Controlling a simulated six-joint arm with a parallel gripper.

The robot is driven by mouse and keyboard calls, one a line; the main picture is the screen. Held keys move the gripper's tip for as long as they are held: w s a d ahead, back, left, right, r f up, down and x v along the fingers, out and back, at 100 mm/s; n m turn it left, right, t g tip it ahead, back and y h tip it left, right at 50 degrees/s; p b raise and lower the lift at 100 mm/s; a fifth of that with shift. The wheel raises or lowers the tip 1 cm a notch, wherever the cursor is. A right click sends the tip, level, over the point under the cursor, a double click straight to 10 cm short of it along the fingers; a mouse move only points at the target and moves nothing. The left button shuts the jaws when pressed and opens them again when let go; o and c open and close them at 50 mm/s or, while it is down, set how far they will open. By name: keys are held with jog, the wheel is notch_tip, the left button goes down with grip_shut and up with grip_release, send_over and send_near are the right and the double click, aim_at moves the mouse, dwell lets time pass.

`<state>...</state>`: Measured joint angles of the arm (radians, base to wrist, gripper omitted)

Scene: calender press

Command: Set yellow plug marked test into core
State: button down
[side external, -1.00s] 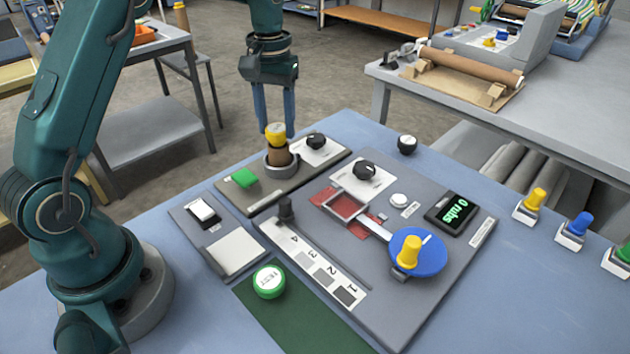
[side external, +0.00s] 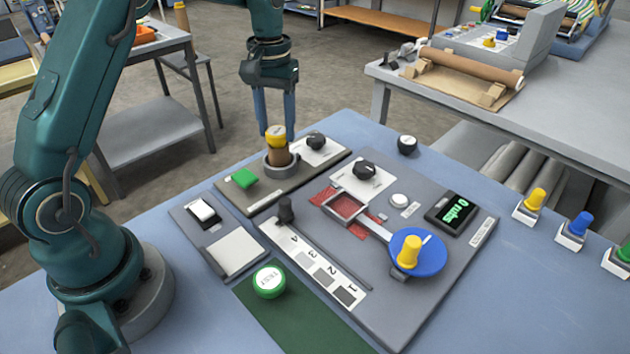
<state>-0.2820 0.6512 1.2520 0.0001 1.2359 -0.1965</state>
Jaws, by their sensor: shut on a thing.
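My gripper (side external: 275,133) points straight down at the back of the blue table. It is shut on the yellow plug (side external: 276,139), with a finger on either side of it. The yellow plug sits upright at the top of the brown core (side external: 278,157), which stands in a round grey holder (side external: 282,172). I see no clear gap between plug and core, but cannot tell how deep the plug goes. The lettering on its top is too small to read here.
In front are a grey panel (side external: 440,290) with a blue disc (side external: 418,262) and yellow handle, and a green button marked TEST (side external: 269,281). Coloured plugs (side external: 536,199) stand at right.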

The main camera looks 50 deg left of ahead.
dwell(0.3)
grip_release()
dwell(0.3)
jog(key=shift+r, duration=3.45)
